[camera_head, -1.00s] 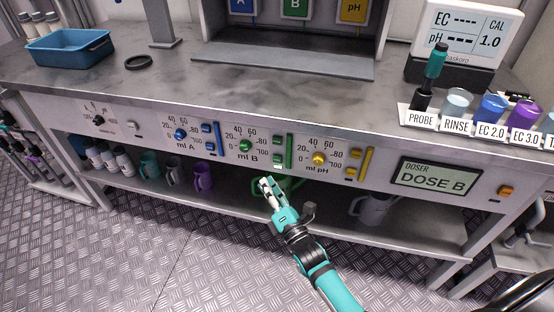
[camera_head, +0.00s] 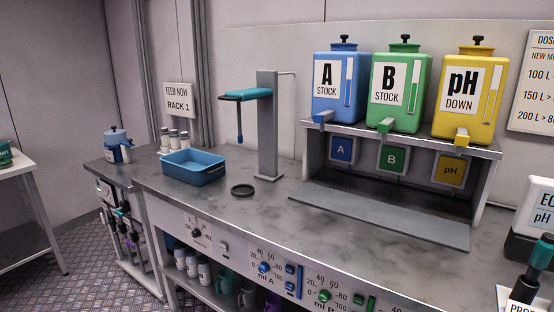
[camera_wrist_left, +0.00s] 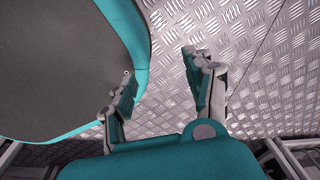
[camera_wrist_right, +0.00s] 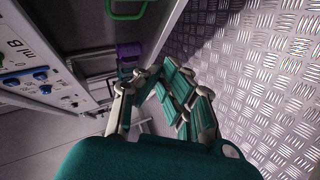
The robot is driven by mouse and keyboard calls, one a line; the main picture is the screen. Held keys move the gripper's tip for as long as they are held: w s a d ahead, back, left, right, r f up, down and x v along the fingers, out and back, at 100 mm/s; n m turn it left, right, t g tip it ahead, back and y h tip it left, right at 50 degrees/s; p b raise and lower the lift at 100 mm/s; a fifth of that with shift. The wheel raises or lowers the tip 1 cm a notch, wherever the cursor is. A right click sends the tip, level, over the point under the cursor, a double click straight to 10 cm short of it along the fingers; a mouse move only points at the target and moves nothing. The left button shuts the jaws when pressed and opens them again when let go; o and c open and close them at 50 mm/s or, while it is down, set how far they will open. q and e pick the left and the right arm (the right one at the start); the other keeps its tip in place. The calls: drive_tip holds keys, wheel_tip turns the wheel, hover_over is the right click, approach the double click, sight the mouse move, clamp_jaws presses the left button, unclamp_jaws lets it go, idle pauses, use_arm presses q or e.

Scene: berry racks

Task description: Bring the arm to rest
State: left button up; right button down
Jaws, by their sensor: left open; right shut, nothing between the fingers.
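My left gripper (camera_wrist_left: 160,78) is open and empty above the ribbed metal floor in the left wrist view. My right gripper (camera_wrist_right: 158,80) is shut with nothing in it. In the right wrist view it is beside the front of the dosing bench (camera_wrist_right: 60,70), with floor to its right. Neither arm shows in the head view, so their full pose is hidden.
The bench top (camera_head: 330,225) holds a blue tray (camera_head: 195,168), a black ring (camera_head: 243,191) and a grey stand (camera_head: 268,125). Blue, green and yellow stock tanks (camera_head: 400,90) stand on a shelf. A purple mug (camera_wrist_right: 130,52) is near my right gripper in the picture. Floor (camera_wrist_right: 265,80) is open alongside.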

use_arm(q)
drive_tip(key=s+a+r+p, duration=0.1)
drive_tip(key=s+r+p, duration=0.2)
drive_tip(key=s+p, duration=0.2)
drive_tip(key=shift+s+r, duration=0.15)
drive_tip(key=shift+s, duration=0.45)
use_arm(e)
drive_tip(key=s+d+f+m+g, duration=0.2)
drive_tip(key=s+f+m+g, duration=0.1)
drive_tip(key=s, duration=0.9)
drive_tip(key=s+d+f+m+g+h, duration=0.1)
drive_tip(key=s+f+m+g, duration=0.3)
drive_tip(key=s, duration=0.8)
drive_tip(key=s+d+f+m+g+h, duration=0.1)
drive_tip(key=s+d+f+m+g, duration=0.2)
drive_tip(key=s+f+m, duration=0.4)
drive_tip(key=s+g, duration=0.1)
drive_tip(key=s, duration=0.5)
drive_tip(key=shift+f, duration=0.25)
use_arm(q)
drive_tip(key=shift+a, duration=0.15)
